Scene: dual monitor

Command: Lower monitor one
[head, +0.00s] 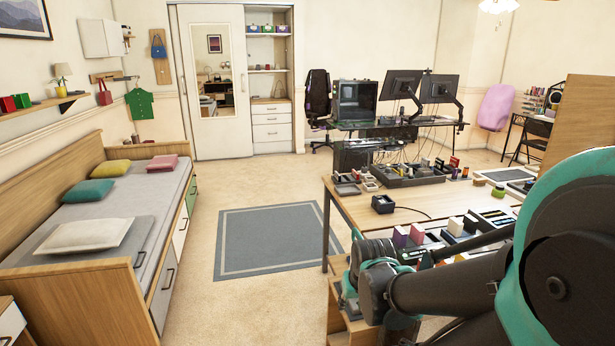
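Two dark monitors stand side by side on black arms above a glass-topped desk (385,125) at the back of the room. The left monitor (401,84) and the right monitor (439,88) are seen at an angle, apparently from behind. Both are raised above the desk top, and the right one partly overlaps its support arm. I cannot tell which of them is monitor one. My dark and teal arm fills the lower right, far from the monitors. My gripper's fingers do not show.
A wooden table (345,205) with many small items lies between my arm and the desk. A PC case (355,99) and an office chair (318,103) are by the desk's left end. A bed (150,215) lines the left. The rug (265,240) and surrounding floor are clear.

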